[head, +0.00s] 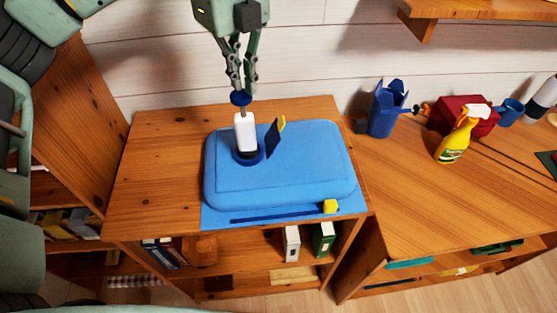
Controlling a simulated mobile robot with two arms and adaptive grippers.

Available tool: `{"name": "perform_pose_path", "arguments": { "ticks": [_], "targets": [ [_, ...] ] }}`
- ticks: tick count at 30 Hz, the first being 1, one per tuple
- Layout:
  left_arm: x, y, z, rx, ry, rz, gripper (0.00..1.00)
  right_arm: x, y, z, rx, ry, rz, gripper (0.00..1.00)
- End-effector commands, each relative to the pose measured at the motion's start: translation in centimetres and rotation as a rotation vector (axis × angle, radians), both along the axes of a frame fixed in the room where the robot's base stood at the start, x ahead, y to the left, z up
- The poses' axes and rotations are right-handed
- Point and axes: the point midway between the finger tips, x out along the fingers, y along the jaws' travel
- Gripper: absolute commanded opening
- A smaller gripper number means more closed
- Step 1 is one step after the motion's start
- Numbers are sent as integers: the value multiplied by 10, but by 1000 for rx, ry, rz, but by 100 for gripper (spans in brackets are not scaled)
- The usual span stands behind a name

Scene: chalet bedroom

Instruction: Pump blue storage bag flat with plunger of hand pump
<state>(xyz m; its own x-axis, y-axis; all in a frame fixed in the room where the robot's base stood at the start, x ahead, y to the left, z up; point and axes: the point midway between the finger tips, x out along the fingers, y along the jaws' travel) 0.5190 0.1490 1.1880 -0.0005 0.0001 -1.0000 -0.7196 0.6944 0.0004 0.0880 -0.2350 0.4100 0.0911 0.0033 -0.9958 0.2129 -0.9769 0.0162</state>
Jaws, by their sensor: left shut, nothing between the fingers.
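The blue storage bag (310,165) lies on top of the wooden cabinet and looks puffed up, with rounded sides. A dark strip with a yellow slider (330,206) runs along its front edge. The white hand pump (244,131) stands upright on a dark blue ring valve (250,158) on the bag's left part. A dark blue flap with a yellow edge (274,138) stands up beside the pump. The blue plunger knob (240,97) shows on a rod above the pump body. My left gripper (240,88) is shut, pointing down at the knob, its fingertips at its top. My right gripper is not in view.
On the wooden top to the right stand a blue container (387,108), a yellow spray bottle (456,137), a red box (462,116) and a blue mug (510,112). A wall shelf (480,12) juts out at the upper right. Books and boxes fill shelves below.

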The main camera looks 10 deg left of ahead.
Motion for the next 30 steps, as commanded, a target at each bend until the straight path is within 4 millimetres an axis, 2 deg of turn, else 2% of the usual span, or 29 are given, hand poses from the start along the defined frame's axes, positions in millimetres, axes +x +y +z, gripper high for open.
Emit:
{"name": "perform_pose_path", "arguments": {
  "ticks": [30],
  "targets": [
    [0, 0, -60, 0, 1, 0, 0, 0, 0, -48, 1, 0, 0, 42]
  ]
}}
